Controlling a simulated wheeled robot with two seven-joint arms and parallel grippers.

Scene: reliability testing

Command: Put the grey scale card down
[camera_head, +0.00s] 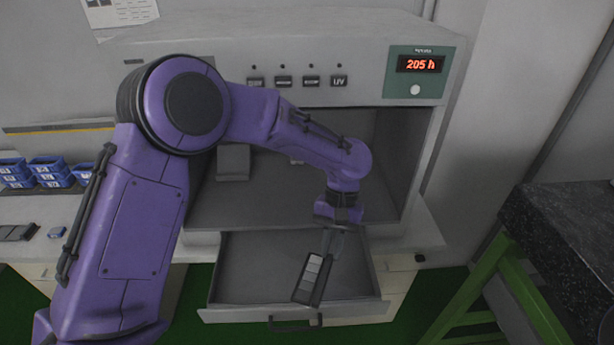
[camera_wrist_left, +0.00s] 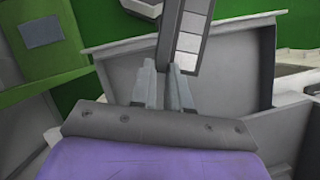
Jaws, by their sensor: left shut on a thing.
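The grey scale card (camera_head: 312,278) is a dark strip with a row of patches from grey to white. My left gripper (camera_head: 327,240) is shut on one end of it and holds it tilted over the open drawer (camera_head: 255,265) of the test cabinet. In the left wrist view the card (camera_wrist_left: 188,45) stands out from between the fingers of the left gripper (camera_wrist_left: 165,82), with the drawer (camera_wrist_left: 235,75) behind it. I cannot tell whether the card touches the drawer. My right gripper is not in view.
The cabinet (camera_head: 250,65) has an open chamber above the drawer and a display (camera_head: 420,64) reading 205 h. Small blue bins (camera_head: 48,170) and dark cards (camera_head: 18,232) are on the left counter. A dark stone-topped table (camera_head: 570,230) on green legs stands at right.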

